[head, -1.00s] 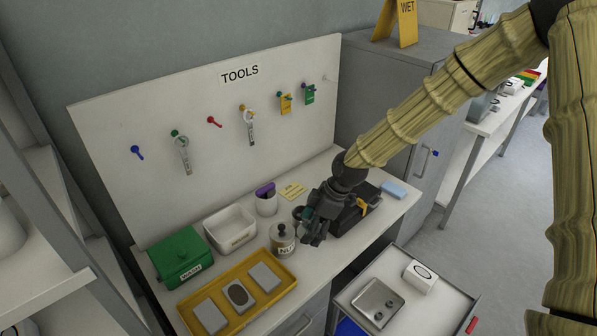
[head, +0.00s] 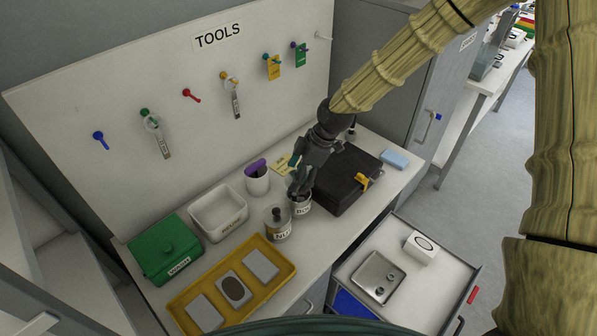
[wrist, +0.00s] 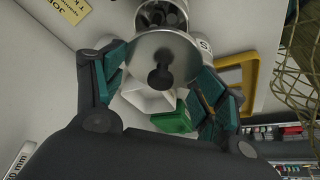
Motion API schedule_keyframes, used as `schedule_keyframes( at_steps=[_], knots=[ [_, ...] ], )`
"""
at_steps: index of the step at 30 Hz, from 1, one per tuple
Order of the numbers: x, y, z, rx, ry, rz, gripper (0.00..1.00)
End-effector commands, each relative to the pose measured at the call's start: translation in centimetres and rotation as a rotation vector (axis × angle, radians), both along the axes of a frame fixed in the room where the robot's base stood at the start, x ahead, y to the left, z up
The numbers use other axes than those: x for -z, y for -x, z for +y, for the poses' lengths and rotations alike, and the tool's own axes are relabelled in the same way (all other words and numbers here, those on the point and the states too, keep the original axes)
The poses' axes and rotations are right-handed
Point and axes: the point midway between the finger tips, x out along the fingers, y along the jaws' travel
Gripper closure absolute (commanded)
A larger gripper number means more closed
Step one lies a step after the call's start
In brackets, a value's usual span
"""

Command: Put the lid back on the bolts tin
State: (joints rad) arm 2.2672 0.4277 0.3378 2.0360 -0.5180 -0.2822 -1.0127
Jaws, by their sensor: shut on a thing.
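The bolts tin (head: 302,207) stands on the bench, right of the nuts tin (head: 278,225). In the wrist view the open mouth of the bolts tin (wrist: 176,14) shows dark bolts inside. The round grey lid (wrist: 182,52) with its dark knob lies between my teal fingertips, overlapping the near side of the tin's mouth in that view. My gripper (head: 299,187) is shut on the lid, just over the tin. In the head view the fingers mostly hide the lid. I cannot tell whether the lid touches the rim.
A black case (head: 345,180) stands close to the right of the tin. A cup with a purple item (head: 258,182), a white bin (head: 218,212), a green box (head: 165,250) and a yellow tray (head: 185,305) stand to the left. An open drawer (head: 415,305) is in front.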

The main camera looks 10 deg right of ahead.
Motion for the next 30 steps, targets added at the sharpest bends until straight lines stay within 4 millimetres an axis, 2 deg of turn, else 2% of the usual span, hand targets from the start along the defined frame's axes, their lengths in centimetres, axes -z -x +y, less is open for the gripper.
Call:
schedule_keyframes(
  at_steps=[1, 3, 15, 30],
  knots=[
    [1.0, -0.1, 0.0, 0.001, 0.000, 0.004, 0.45],
    [1.6, -0.3, 0.0, 0.000, 0.000, 0.005, 0.45],
    [4.4, -0.4, 0.0, 0.001, 0.000, 0.005, 0.45],
    [5.0, -0.4, 0.0, 0.001, 0.000, 0.005, 0.45]
  ],
)
